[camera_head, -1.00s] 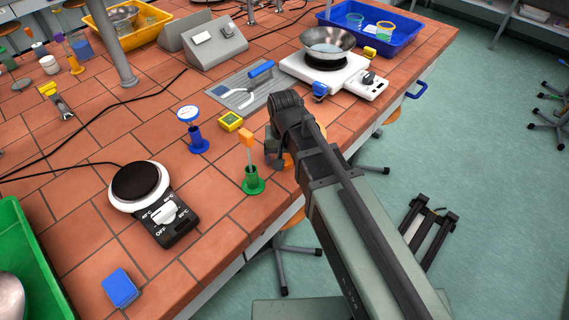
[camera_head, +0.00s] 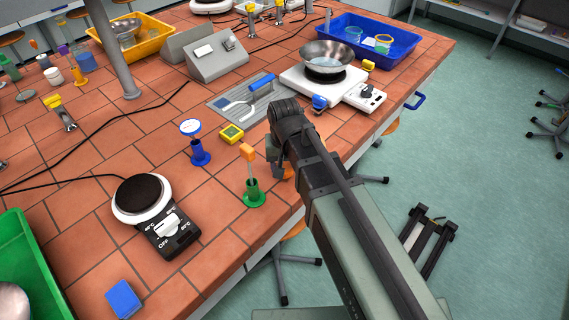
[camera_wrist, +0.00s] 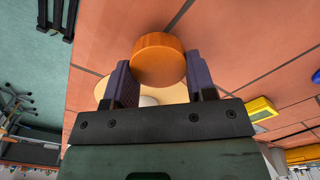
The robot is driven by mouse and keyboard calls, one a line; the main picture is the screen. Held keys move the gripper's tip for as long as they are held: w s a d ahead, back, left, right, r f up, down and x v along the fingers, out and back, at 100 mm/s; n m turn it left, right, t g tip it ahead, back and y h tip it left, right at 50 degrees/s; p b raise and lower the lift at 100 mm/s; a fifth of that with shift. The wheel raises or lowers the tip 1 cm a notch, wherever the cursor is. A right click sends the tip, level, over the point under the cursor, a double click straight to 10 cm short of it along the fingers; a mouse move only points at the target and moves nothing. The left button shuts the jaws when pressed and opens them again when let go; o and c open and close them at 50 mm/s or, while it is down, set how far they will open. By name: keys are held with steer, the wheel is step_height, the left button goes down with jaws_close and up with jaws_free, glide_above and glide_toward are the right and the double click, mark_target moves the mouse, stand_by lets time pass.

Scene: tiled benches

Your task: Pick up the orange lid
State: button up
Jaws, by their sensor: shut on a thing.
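The orange lid (camera_wrist: 158,58) is a round, flat-topped disc between the two dark fingers of my gripper (camera_wrist: 160,82) in the wrist view. My gripper is shut on it. A pale cream round shape (camera_wrist: 178,93) shows just behind the lid, partly hidden by the gripper; I cannot tell whether it touches the lid. In the head view my gripper (camera_head: 281,158) is low over the bench near its front edge, and a bit of orange (camera_head: 288,173) shows beside it. Most of the lid is hidden there by my arm.
A green stand with an orange-topped piece (camera_head: 254,193) is close to the left of my gripper. A yellow box (camera_head: 231,133), blue stand (camera_head: 200,153) and grey tray (camera_head: 236,105) are nearby. A hotplate (camera_head: 142,198) sits left.

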mark_target(284, 165)
step_height(284, 165, up, 18)
steer(key=p, duration=1.6)
steer(key=shift+p, duration=0.4)
